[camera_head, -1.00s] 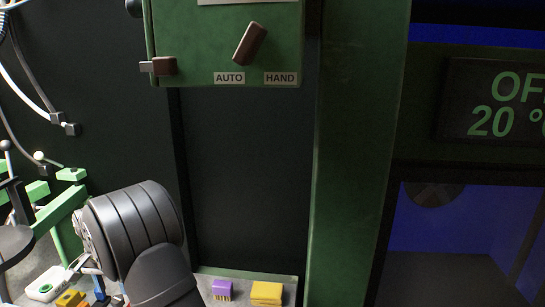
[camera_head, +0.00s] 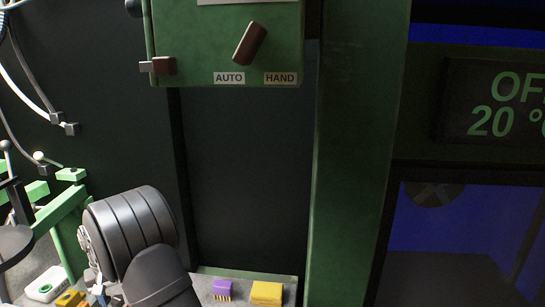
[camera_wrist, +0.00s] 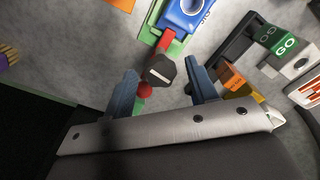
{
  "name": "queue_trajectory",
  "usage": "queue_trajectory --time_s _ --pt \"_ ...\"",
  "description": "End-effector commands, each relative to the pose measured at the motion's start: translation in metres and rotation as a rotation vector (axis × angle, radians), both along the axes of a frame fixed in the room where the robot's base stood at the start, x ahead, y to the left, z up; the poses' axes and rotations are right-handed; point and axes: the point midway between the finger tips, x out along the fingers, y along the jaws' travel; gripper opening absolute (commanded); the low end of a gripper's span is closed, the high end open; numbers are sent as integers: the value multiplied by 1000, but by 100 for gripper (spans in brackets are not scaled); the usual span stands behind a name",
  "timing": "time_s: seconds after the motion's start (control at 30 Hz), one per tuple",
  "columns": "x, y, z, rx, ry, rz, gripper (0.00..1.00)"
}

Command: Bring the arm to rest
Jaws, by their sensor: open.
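My gripper (camera_wrist: 160,66) shows in the wrist view with its two blue-grey fingers apart and nothing held between them. A dark-ended knob or lever with a red shaft (camera_wrist: 168,45) appears in the gap between the fingers, and a small red ball (camera_wrist: 144,91) shows near the left finger. I cannot tell how far they are from the fingers. In the head view my black arm (camera_head: 135,230) is at the lower left, and it hides the gripper's fingertips.
A blue fixture with a white ring (camera_wrist: 190,8) and a green GO block (camera_wrist: 284,46) stand near the gripper. A purple brush (camera_head: 222,289) and a yellow block (camera_head: 266,292) lie on the grey bench. A green switch box (camera_head: 225,45) hangs above. Green posts (camera_head: 68,205) stand at left.

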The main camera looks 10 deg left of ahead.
Motion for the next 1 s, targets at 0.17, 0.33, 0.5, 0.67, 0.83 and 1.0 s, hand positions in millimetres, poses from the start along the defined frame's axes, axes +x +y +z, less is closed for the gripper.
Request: queue_trajectory --time_s 0.17,0.33,0.5,0.67,0.83,1.0 --pt "0 0 0 0 0 138 53" --pt "1 0 0 0 0 273 53" --pt "1 -1 0 0 0 409 53" --pt "1 -1 0 0 0 536 53" --pt "1 -1 0 0 0 670 53" --pt "2 -1 0 0 0 791 53"
